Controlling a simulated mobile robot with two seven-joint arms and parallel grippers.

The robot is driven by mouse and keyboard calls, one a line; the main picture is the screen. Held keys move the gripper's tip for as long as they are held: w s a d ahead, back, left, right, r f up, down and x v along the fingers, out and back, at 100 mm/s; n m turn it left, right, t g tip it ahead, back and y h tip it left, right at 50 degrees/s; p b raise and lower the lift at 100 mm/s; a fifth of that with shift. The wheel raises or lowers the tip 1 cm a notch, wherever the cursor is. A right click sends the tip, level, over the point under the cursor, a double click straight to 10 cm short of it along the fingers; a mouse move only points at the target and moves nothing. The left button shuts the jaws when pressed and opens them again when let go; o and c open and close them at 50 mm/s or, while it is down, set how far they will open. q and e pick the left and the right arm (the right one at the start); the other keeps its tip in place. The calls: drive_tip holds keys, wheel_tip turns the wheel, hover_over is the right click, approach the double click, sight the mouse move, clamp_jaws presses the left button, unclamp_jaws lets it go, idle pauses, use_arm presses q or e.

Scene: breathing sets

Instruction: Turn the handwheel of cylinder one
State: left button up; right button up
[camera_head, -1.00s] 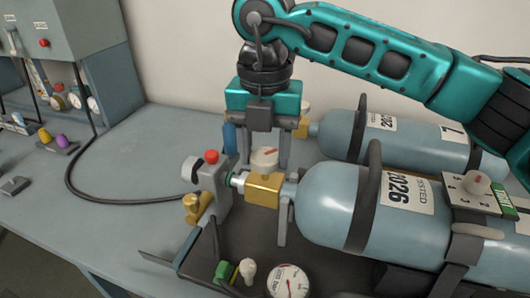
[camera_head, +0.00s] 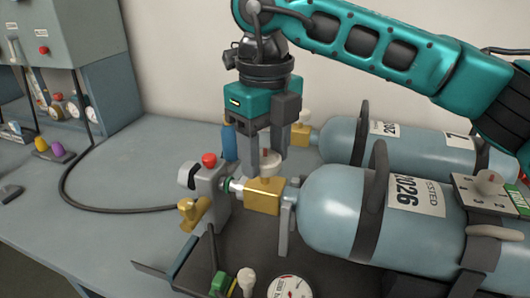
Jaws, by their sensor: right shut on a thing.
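The near blue-grey cylinder (camera_head: 333,205) lies on its side, with a label reading 2026. A brass valve (camera_head: 263,196) on its left end carries a white handwheel (camera_head: 268,165) with a red mark. My right gripper (camera_head: 266,157) points down over this valve, its two grey fingers shut on the handwheel and partly covering it. The far cylinder (camera_head: 342,137) lies behind, with its own brass valve (camera_head: 303,136) and pale handwheel (camera_head: 305,116). My left gripper is not in view.
A grey block with a red knob (camera_head: 209,160) and brass fitting (camera_head: 194,212) joins the near valve's left side. A pressure gauge (camera_head: 289,288) stands in front. A black hose (camera_head: 66,195) curves over the bench's left, where free surface (camera_head: 120,220) remains.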

sight(265, 157)
drive_tip(key=n, duration=1.1)
drive_tip(key=shift+n, duration=1.9)
drive_tip(key=o, duration=1)
drive_tip(key=shift+o, duration=0.2)
drive_tip(key=shift+r, duration=0.1)
wheel_tip(265, 157, up, 13)
drive_tip(key=p, duration=0.1)
drive_tip(key=shift+s, duration=0.1)
